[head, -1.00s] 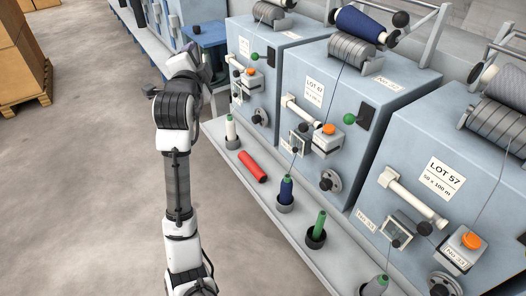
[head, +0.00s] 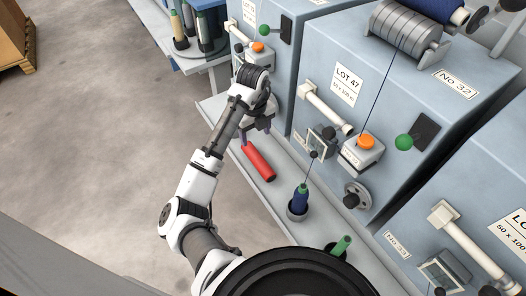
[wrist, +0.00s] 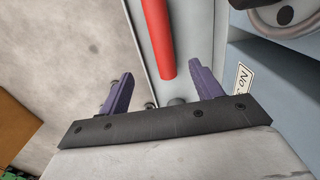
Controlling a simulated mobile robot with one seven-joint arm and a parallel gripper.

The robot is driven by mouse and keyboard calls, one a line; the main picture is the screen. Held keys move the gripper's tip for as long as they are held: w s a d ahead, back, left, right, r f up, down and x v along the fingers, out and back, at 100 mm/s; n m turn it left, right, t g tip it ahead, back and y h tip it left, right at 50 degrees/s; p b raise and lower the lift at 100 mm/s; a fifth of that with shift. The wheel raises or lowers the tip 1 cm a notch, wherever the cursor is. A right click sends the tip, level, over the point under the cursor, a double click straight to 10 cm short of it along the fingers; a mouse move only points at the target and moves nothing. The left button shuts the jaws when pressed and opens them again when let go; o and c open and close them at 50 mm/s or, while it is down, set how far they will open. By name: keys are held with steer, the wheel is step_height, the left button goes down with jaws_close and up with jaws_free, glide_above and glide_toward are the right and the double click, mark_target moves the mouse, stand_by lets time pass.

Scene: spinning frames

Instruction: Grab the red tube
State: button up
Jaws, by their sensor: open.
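The red tube (head: 258,161) lies on its side on the grey ledge (head: 262,192) in front of the spinning machines. In the wrist view the red tube (wrist: 159,38) runs from the top edge down to just beyond the fingertips, between the two fingers in the picture. My gripper (wrist: 161,72) is open, with two purple fingers spread apart and nothing held. In the head view my gripper (head: 257,136) is near the far end of the tube, partly hidden by my wrist. I cannot tell its height above the ledge.
Machine fronts with a handwheel (head: 356,195) and an orange button (head: 366,142) border the ledge on the right. Open floor (head: 110,150) lies left.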

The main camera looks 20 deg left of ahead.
glide_above(258, 157)
steer(key=f, duration=0.5)
steer(key=s+f, duration=0.1)
steer(key=f, duration=0.1)
steer(key=shift+a+f, duration=0.2)
steer(key=shift+f, duration=0.2)
steer(key=shift+w+d+f+p, duration=0.1)
steer(key=shift+w+f+p, duration=0.1)
steer(key=shift+f, duration=1.35)
steer(key=shift+w+d+f+p, duration=0.1)
steer(key=shift+w+f, duration=0.1)
steer(key=shift+f, duration=1.35)
steer(key=c, duration=1.1)
steer(key=shift+o, duration=0.2)
